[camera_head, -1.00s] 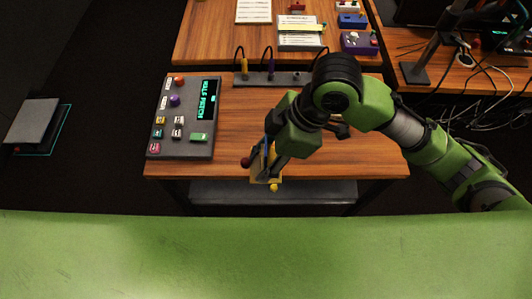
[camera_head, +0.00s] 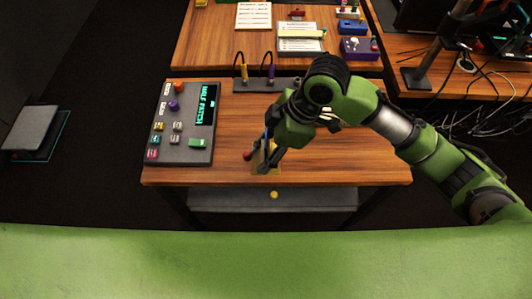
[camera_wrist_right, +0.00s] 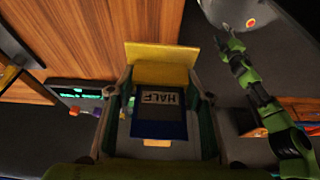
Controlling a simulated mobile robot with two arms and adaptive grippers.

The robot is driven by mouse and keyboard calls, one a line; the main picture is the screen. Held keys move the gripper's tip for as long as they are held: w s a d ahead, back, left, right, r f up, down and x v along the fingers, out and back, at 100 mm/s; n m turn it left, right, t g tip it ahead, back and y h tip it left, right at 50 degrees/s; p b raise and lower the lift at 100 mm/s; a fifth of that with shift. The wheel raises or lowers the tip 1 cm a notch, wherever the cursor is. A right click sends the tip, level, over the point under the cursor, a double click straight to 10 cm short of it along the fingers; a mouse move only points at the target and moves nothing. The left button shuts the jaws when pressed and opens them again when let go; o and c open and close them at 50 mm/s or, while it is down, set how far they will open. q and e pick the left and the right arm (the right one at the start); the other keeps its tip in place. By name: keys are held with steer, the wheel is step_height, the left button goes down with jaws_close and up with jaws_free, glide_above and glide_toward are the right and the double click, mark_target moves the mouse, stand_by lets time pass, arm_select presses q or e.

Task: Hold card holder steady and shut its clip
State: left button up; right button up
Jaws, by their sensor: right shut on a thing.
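My right gripper (camera_head: 264,163) is over the front edge of the table, shut on the card holder. The card holder has a yellow plate (camera_wrist_right: 160,65) and a blue part (camera_wrist_right: 158,128) with a grey label reading HALF, inverted in the right wrist view. That label lies between the fingers (camera_wrist_right: 158,115). I cannot make out the clip's position. My left gripper is not seen in the head view.
A grey control panel (camera_head: 172,143) with coloured buttons and a display stands left on the wooden table (camera_head: 235,165). A grey strip with cables (camera_head: 255,85) lies at the back. A yellow knob (camera_head: 274,195) shows below the front edge. Bare wood lies right of the gripper.

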steer(key=shift+w+f+b, duration=0.75)
steer(key=shift+w+f, duration=1.1)
steer(key=shift+w, duration=0.25)
steer(key=shift+w+f+b, duration=1)
steer(key=shift+w+f, duration=0.8)
steer(key=shift+w, duration=0.25)
steer(key=shift+f, duration=0.3)
